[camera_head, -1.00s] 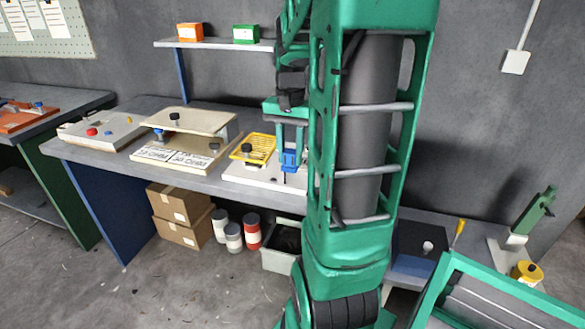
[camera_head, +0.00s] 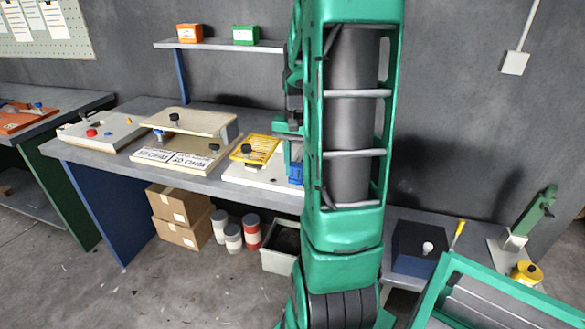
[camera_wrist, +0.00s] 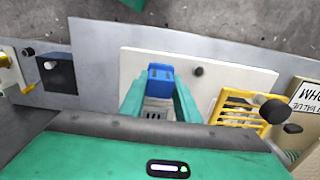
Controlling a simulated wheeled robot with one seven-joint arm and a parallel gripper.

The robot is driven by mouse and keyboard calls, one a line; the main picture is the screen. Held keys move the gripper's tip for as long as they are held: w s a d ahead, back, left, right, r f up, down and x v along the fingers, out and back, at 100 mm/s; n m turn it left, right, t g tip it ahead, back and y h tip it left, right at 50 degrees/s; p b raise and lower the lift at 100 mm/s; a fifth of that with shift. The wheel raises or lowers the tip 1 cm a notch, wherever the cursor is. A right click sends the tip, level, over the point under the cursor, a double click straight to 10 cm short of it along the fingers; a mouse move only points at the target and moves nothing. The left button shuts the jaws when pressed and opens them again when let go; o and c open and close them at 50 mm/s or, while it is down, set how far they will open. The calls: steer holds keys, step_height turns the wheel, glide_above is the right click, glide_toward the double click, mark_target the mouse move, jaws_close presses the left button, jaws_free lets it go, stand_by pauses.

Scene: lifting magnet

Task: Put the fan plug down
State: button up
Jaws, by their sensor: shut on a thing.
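The blue fan plug (camera_wrist: 160,82) sits between the two green fingers of my gripper (camera_wrist: 159,92) in the wrist view. The gripper is shut on it. In the head view the plug (camera_head: 296,172) shows partly at the right end of the white board (camera_head: 262,181), beside my arm, which hides most of the gripper. The plug is over or against the white board; I cannot tell whether it touches. A pale piece with dark slots (camera_wrist: 156,114) shows between the fingers. A yellow grille (camera_head: 262,148) with a black knob stands on the board, left of the plug.
A beige board with printed labels (camera_head: 172,158) and a raised cream plate (camera_head: 189,121) lie farther left on the grey bench. A dark blue box with a white knob (camera_head: 410,249) stands right of my arm. Bare grey bench (camera_wrist: 105,58) lies between box and board.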

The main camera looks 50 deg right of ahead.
mark_target(296, 165)
steer(key=shift+f, duration=0.4)
steer(key=o, duration=1.2)
steer(key=shift+c, duration=0.2)
step_height(296, 165, up, 12)
steer(key=s+a+f+n, duration=0.3)
steer(key=s+a, duration=0.4)
steer(key=a, duration=0.1)
steer(key=s+a+f+n, duration=0.3)
steer(key=s+a, duration=0.3)
steer(key=a, duration=0.3)
steer(key=shift+s+f+n, duration=0.35)
steer(key=shift+s+n, duration=0.05)
steer(key=shift+n, duration=0.2)
